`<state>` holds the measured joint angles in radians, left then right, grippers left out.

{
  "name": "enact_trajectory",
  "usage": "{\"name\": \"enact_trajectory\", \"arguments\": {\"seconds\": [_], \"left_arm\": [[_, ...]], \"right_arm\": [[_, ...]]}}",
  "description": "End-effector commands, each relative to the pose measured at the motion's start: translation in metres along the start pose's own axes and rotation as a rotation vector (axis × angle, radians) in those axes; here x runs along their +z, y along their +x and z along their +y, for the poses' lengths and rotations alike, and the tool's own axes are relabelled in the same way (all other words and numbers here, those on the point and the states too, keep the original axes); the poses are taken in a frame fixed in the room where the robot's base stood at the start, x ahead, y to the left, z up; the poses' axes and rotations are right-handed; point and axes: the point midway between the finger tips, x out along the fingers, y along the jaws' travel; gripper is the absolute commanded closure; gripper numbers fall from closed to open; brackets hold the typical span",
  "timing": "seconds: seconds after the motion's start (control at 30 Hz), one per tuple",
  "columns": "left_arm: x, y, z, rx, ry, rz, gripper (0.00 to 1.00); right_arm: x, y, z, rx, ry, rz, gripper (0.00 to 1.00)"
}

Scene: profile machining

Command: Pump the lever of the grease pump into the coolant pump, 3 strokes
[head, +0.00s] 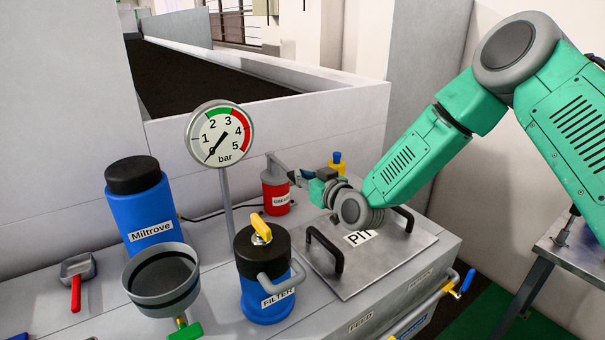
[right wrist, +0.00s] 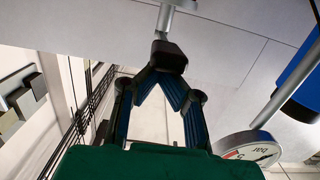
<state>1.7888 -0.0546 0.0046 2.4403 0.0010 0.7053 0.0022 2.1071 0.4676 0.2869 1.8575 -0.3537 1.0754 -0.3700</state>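The grease pump (head: 276,196) is a red can with a grey top, standing behind the blue filter housing on the grey bench. Its grey lever (head: 276,162) slants down to the right toward my right gripper (head: 302,177). In the right wrist view, my right gripper's fingers (right wrist: 167,72) close together at a black grip (right wrist: 168,55) on the end of a grey rod (right wrist: 163,20). The right gripper appears shut on this lever grip. I cannot tell which part is the coolant pump. My left gripper is out of view.
A pressure gauge (head: 220,134) on a post reads near 0. The blue filter housing (head: 266,290), Miltrove bottle (head: 138,215) and grey bowl (head: 160,275) stand in front. A metal plate (head: 365,268) with black handles lies under my right arm. A small blue-and-yellow item (head: 337,162) stands behind.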

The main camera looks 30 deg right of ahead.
Motion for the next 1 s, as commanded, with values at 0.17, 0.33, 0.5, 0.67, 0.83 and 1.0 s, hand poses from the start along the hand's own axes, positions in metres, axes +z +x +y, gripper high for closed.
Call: {"name": "enact_trajectory", "arguments": {"seconds": [0.17,0.33,0.5,0.67,0.83,1.0], "left_arm": [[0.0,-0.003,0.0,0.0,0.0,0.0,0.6],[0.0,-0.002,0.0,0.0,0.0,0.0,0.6],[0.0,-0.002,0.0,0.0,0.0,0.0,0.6],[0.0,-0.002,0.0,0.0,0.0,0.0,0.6],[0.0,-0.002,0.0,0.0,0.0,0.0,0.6],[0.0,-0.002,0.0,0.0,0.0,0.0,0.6]], "right_arm": [[-0.003,-0.039,-0.002,-0.003,0.0,-0.001,1.0],[-0.001,-0.071,-0.002,-0.003,-0.001,0.003,1.0],[-0.001,-0.092,-0.003,-0.004,-0.002,0.008,1.0],[-0.002,-0.098,-0.002,-0.004,-0.002,0.01,1.0],[-0.001,-0.098,-0.002,-0.004,-0.001,0.01,1.0],[-0.002,-0.098,-0.002,-0.004,-0.002,0.011,1.0]]}}
